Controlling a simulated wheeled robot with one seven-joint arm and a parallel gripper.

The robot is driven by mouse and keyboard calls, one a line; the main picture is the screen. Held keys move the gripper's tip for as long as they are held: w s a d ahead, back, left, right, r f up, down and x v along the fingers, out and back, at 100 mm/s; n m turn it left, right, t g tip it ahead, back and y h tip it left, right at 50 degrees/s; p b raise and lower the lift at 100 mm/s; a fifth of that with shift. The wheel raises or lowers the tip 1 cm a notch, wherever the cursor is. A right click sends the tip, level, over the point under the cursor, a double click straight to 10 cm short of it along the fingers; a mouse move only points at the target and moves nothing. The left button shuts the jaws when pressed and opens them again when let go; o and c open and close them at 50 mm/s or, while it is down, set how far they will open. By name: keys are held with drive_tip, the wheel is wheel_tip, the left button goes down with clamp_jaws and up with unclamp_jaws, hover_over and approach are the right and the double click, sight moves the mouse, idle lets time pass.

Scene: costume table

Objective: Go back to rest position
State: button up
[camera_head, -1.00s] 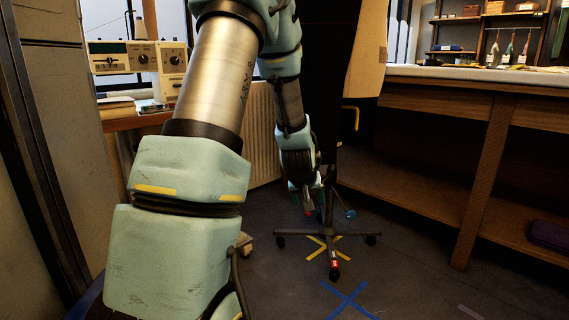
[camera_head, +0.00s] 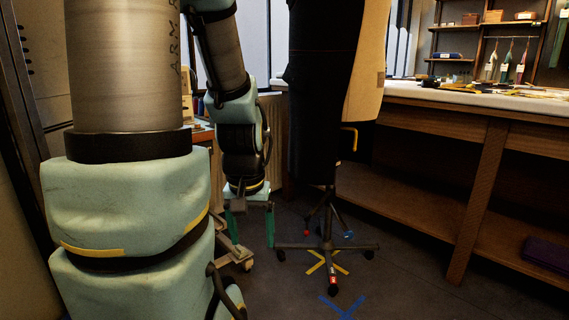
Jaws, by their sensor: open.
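My gripper (camera_head: 250,228) hangs at the end of my arm, left of the picture's middle, pointing down. Its two green fingers are apart, and nothing shows between them. It is above the dark floor, to the left of the wheeled base of a dress form. My own arm links fill much of the left side of the view and hide what is behind them.
A dress form in dark cloth (camera_head: 325,105) stands just right of my gripper on a wheeled base (camera_head: 327,247). A wooden worktable (camera_head: 480,108) with a low shelf runs along the right. Blue tape (camera_head: 342,308) marks the open floor in front.

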wheel_tip(320, 180, up, 26)
drive_tip(key=p, duration=2.3)
drive_tip(key=shift+p, duration=0.3)
drive_tip(key=o, duration=0.3)
drive_tip(key=shift+c, duration=0.2)
